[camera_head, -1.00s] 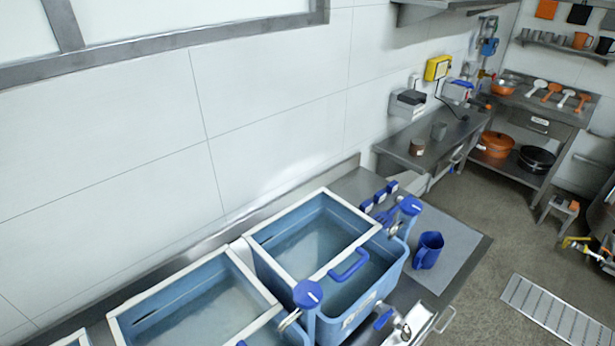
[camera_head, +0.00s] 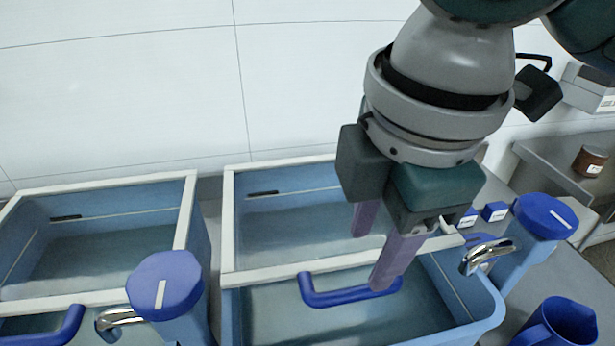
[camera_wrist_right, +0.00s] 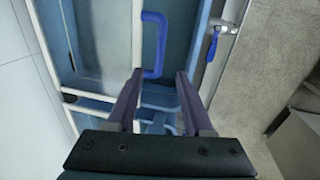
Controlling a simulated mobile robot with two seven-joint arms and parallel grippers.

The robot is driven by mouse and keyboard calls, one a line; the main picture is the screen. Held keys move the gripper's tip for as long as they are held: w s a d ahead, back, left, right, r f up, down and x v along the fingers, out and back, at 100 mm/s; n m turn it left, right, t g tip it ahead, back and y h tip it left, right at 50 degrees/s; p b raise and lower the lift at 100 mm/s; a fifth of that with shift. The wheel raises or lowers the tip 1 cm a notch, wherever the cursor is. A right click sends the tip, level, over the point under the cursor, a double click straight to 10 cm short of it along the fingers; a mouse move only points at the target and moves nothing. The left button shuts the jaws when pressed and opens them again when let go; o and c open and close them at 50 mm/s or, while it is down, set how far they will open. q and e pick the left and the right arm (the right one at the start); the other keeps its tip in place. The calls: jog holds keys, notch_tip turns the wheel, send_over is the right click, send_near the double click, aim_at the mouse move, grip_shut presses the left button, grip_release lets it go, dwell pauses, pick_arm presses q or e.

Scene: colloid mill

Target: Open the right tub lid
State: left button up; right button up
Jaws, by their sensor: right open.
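The right tub (camera_head: 470,325) is light blue, with a white-framed lid (camera_head: 290,271) whose panel is clear. A blue U-shaped lid handle (camera_head: 340,296) stands at the front of that frame; it also shows in the right wrist view (camera_wrist_right: 161,48). My right gripper (camera_head: 374,260) is open and empty, over the right end of the handle. In the right wrist view the handle's near end appears between the two fingertips (camera_wrist_right: 158,76). One finger hides part of the handle in the head view. I cannot tell whether they touch. My left gripper is not in view.
A similar left tub (camera_head: 200,235) stands beside it. Blue-capped posts with metal taps rise at the front left (camera_head: 165,285) and right (camera_head: 543,218). A blue jug (camera_head: 565,325) stands at lower right. A white wall (camera_head: 120,100) runs behind.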

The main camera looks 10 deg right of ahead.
aim_at(351, 292)
jog(key=f, duration=0.3)
jog(key=w+f, duration=0.1)
jog(key=f, duration=0.2)
jog(key=w+f, duration=0.1)
jog(key=f, duration=0.2)
jog(key=shift+a+f, duration=0.2)
jog(key=shift+f, duration=0.05)
jog(key=shift+s, duration=0.1)
grip_shut()
dwell(0.9)
